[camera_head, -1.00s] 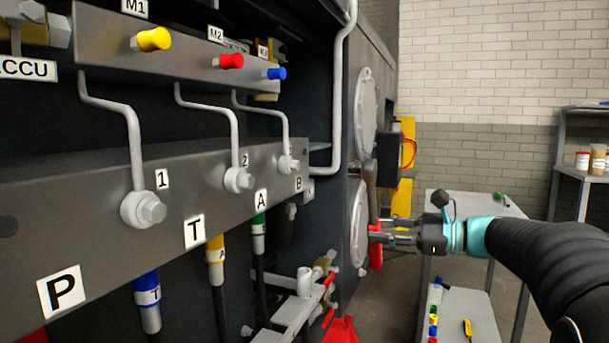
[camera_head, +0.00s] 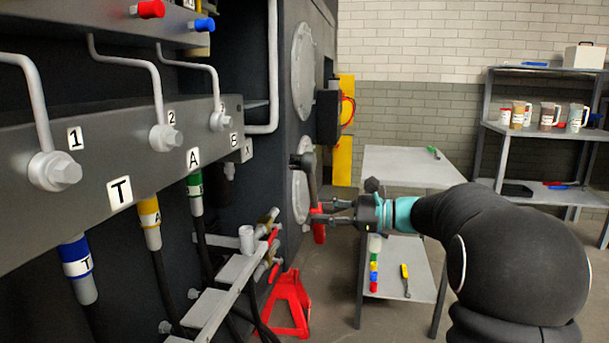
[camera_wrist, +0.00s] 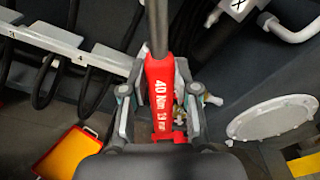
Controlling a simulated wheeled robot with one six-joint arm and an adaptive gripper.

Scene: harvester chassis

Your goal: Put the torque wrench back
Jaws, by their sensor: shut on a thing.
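The torque wrench has a red handle (camera_wrist: 160,100) marked "40 Nm 19 mm" and a dark grey shaft (camera_wrist: 157,28). In the head view the wrench (camera_head: 319,231) hangs roughly upright, its dark head at the top and its red handle below. My gripper (camera_head: 322,212) is shut on the red handle, and it also shows in the wrist view (camera_wrist: 160,104) with a finger on each side. The wrench is in front of the dark machine side with its round grey covers (camera_head: 302,70). I cannot tell whether it touches the machine.
A grey two-level table (camera_head: 400,165) stands behind my arm, with a green-handled tool (camera_head: 433,152) on top and small coloured items below. A shelf (camera_head: 530,138) with several containers is at the right. A red stand (camera_head: 290,303) is on the floor. The manifold (camera_head: 95,160) with pipes fills the left.

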